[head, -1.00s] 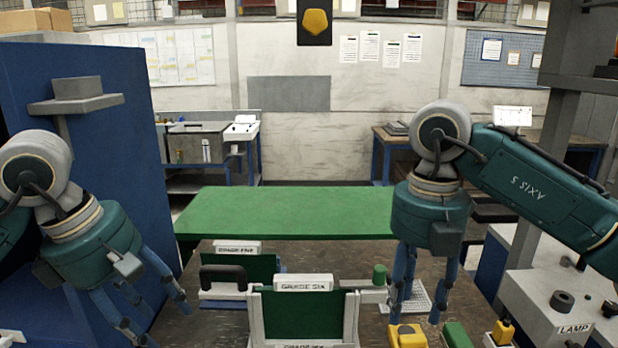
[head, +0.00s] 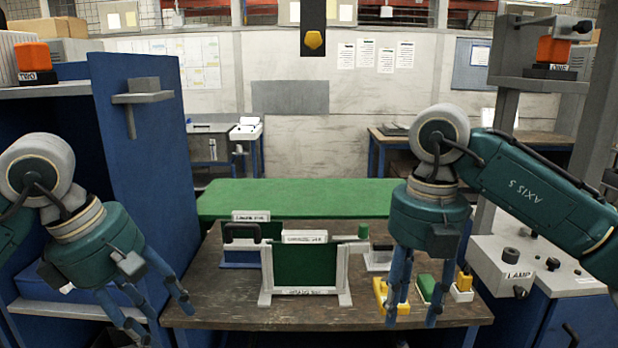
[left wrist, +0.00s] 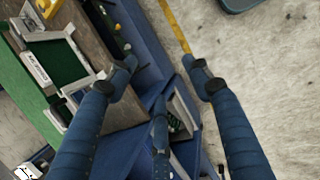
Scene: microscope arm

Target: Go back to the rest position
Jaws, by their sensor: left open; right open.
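My right gripper (head: 411,305) hangs downward at the right of the bench in the head view, its blue fingers apart and empty. It stands in front of small yellow and green items. My left gripper (head: 160,315) hangs at the left in the head view, beyond the bench's left edge, its fingers spread and empty. In the left wrist view its open fingers (left wrist: 168,80) have nothing between them but floor and blue furniture behind. A green panel in a grey frame (head: 304,262) stands upright on the wooden bench (head: 225,305), apart from both grippers.
A second, smaller frame (head: 250,235) stands behind the first. A yellow item (head: 380,293), a green block (head: 425,286) and a yellow-topped block (head: 463,285) lie at the bench's right. A grey lamp box (head: 515,265) is farther right. A tall blue cabinet (head: 150,170) stands left.

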